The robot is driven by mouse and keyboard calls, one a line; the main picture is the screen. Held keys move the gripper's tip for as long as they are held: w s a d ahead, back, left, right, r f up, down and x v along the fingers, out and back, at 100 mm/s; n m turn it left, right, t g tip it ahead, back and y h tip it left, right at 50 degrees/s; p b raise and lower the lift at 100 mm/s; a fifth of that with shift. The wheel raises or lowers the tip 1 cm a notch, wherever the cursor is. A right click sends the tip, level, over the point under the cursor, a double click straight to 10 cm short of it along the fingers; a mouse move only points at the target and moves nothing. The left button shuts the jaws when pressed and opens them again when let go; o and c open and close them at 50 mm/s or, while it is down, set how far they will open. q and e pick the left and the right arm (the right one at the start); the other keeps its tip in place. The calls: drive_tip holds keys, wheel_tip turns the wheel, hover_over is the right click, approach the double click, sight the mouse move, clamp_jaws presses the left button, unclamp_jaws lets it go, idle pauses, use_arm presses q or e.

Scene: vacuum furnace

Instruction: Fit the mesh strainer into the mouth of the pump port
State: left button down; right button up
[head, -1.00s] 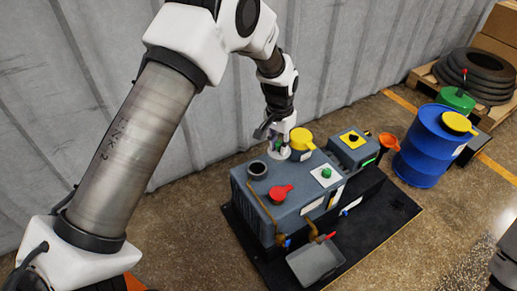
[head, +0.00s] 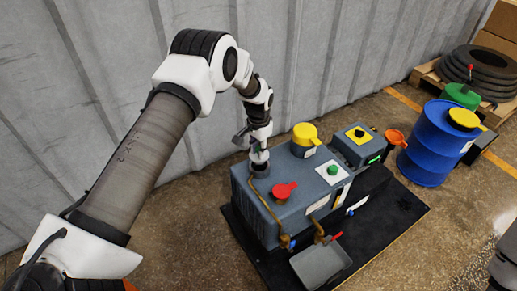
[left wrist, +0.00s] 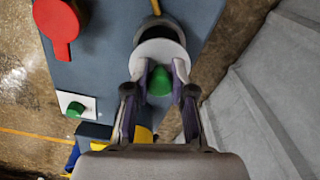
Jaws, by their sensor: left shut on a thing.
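The mesh strainer, a pale round disc (left wrist: 160,52) with a green knob, shows in the left wrist view. My left gripper (left wrist: 160,80) is shut on the green knob. I cannot tell whether the disc touches the port. The strainer's underside is hidden. My right gripper is out of view.
On the housing are a red cap (head: 284,190), a yellow cap (head: 305,134) and a green button on a white plate (head: 332,173). A grey tray (head: 320,263) lies in front. A blue drum (head: 436,145) stands at the right.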

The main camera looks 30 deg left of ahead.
use_arm(q)
drive_tip(key=shift+f+b, duration=1.3)
drive_tip(key=shift+f, duration=0.8)
drive_tip(key=shift+f, duration=0.3)
drive_tip(key=c, duration=0.9)
unclamp_jaws()
wheel_tip(320, 180, up, 12)
